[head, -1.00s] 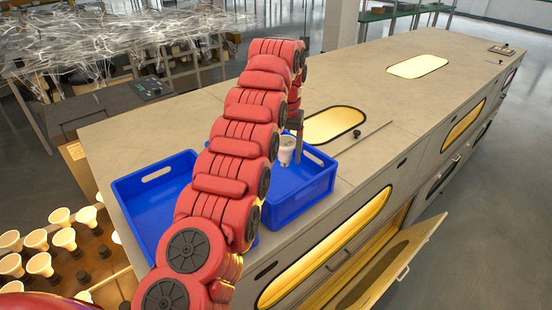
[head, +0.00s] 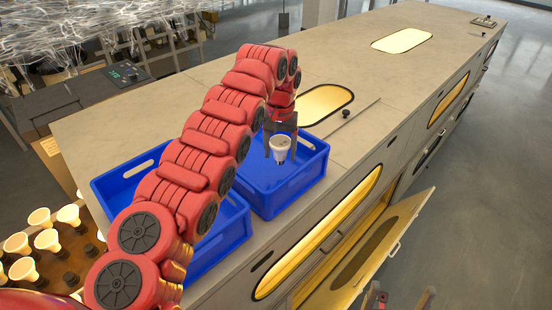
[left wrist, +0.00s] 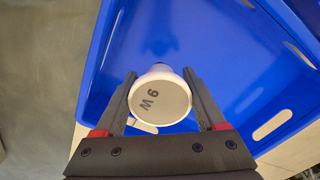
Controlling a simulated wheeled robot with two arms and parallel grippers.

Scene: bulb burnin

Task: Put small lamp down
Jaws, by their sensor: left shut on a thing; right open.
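A small white lamp (head: 281,146) hangs in the jaws of my left gripper (head: 280,138), over the right-hand blue crate (head: 296,197). In the left wrist view the lamp's round face (left wrist: 160,100) bears a dark printed marking and sits between the two fingers (left wrist: 160,108). Its base points away from that camera, towards the blue crate (left wrist: 290,125). I cannot tell how far the lamp is above the crate floor. My right gripper (head: 400,299) shows only its open fingertips at the bottom edge, apart from the crates.
A second blue crate (head: 222,246) stands beside the first, partly behind my left arm. Several lit lamps (head: 46,240) stand in a rack at lower left. A cabinet door (head: 372,250) hangs open at the front. The long worktop (head: 395,85) is mostly clear.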

